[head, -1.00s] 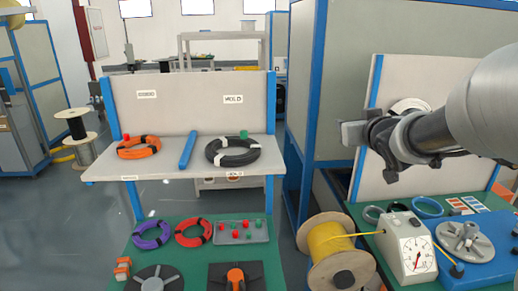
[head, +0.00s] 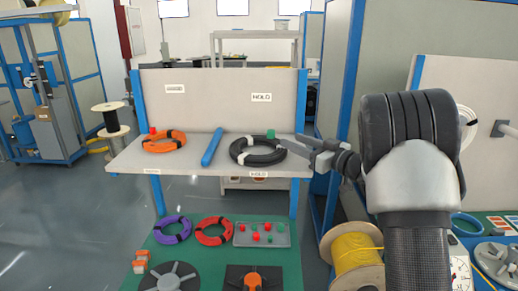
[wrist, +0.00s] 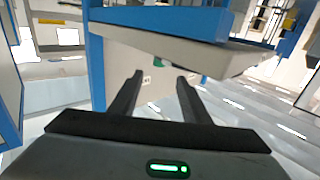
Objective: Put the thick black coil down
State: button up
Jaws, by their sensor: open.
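The thick black coil (head: 265,160) with pale ties lies flat on the raised shelf (head: 200,165), at its right end, behind the lower HOLD label. A green block (head: 271,134) is at the coil's back edge. My gripper (head: 300,150) is just right of the coil in the head view, around the shelf's right end; whether it touches the coil is unclear. In the wrist view its two fingers (wrist: 160,76) are apart with nothing held between them. A small green thing (wrist: 158,63) shows beyond the fingertips, and the coil cannot be made out there.
An orange coil (head: 164,146) with a red block (head: 152,130) lies at the shelf's left. A blue bar (head: 212,147) divides the shelf. Purple (head: 172,239) and red (head: 214,241) coils lie on the green table below. A blue-framed panel stands right, near my arm.

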aim_at(274, 132)
jog(key=p+x, duration=0.1)
jog(key=x, duration=0.7)
jog(key=shift+w+a+f, duration=0.1)
jog(key=shift+w+a, duration=0.1)
jog(key=shift+w, duration=0.2)
grip_shut()
